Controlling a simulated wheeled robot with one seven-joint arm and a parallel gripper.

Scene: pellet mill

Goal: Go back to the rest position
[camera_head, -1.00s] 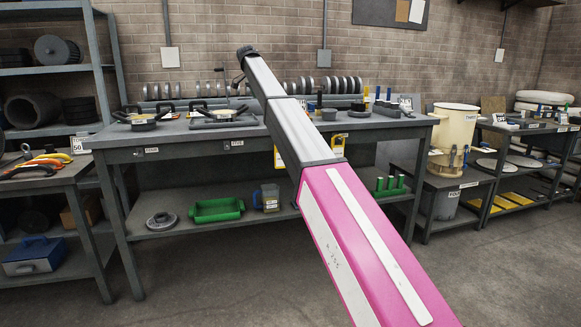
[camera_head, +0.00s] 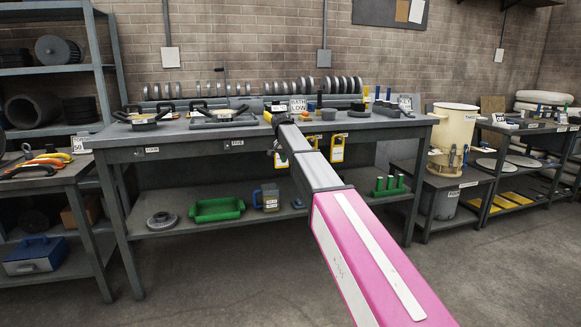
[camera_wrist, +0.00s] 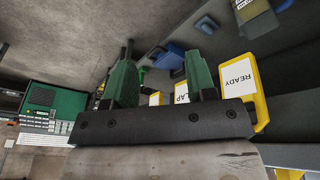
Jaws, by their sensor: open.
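My gripper (camera_wrist: 162,80) shows in the wrist view with its two green fingers apart and nothing held between them. In the head view my arm reaches forward to the front edge of the middle workbench (camera_head: 190,138). The gripper itself is mostly hidden there behind my arm. Yellow tags hang along that edge, one at the right in the head view (camera_head: 337,148). In the wrist view a yellow tag reading READY (camera_wrist: 240,80) is just right of the right finger. A second tag (camera_wrist: 181,93) shows between the fingers, farther back. I cannot tell whether any tag touches the gripper.
The bench top holds pans (camera_head: 143,121), weights and a sign. A side table (camera_head: 60,180) stands left, a cream bucket (camera_head: 454,130) right. The floor in front is clear.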

